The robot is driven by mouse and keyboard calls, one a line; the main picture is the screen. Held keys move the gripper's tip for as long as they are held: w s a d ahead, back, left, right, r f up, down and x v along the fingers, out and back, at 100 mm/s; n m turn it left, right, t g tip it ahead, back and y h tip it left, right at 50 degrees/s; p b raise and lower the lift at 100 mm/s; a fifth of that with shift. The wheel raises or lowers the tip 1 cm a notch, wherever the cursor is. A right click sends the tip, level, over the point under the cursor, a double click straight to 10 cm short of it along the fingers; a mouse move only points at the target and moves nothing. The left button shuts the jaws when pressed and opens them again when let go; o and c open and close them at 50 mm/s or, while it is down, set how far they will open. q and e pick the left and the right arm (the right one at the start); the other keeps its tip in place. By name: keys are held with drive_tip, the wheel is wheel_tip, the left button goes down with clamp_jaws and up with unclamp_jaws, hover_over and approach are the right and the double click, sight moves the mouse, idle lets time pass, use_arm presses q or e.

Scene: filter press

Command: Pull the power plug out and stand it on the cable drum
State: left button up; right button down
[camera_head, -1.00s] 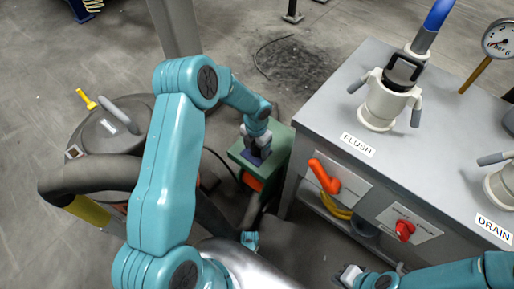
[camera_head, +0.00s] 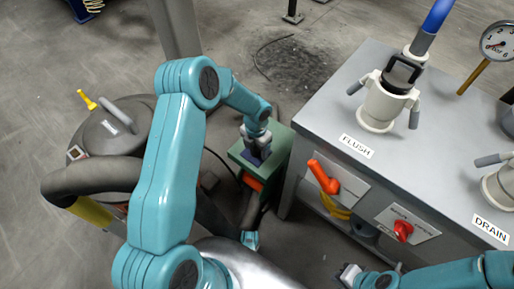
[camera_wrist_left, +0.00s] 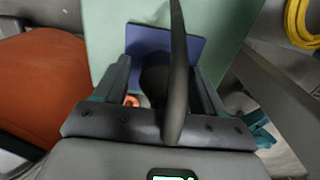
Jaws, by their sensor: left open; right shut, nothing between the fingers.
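The dark plug (camera_wrist_left: 153,76) stands at a blue-purple plate (camera_wrist_left: 190,48) on a green box top (camera_wrist_left: 105,20). Its dark cable (camera_wrist_left: 178,70) rises close to the camera and hides part of it. My left gripper (camera_wrist_left: 158,72) has its fingers on both sides of the plug, apart from each other. In the head view my left gripper (camera_head: 257,148) points down at the green top (camera_head: 281,140), and the plug is mostly hidden. An orange part (camera_head: 252,182) sits below the green top; I cannot tell whether it belongs to the cable drum. My right gripper (camera_head: 347,274) is shut and empty at the lower edge.
A grey bench (camera_head: 325,113) with FLUSH and DRAIN fittings stands at right, with an orange lever (camera_head: 323,177) and a red knob (camera_head: 403,228) on its front. A vacuum-like drum (camera_head: 115,133) with a thick hose (camera_head: 90,175) stands left.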

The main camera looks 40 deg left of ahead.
use_arm(q)
clamp_jaws()
drive_tip(key=shift+r+p, duration=2.65)
drive_tip(key=shift+r, duration=0.4)
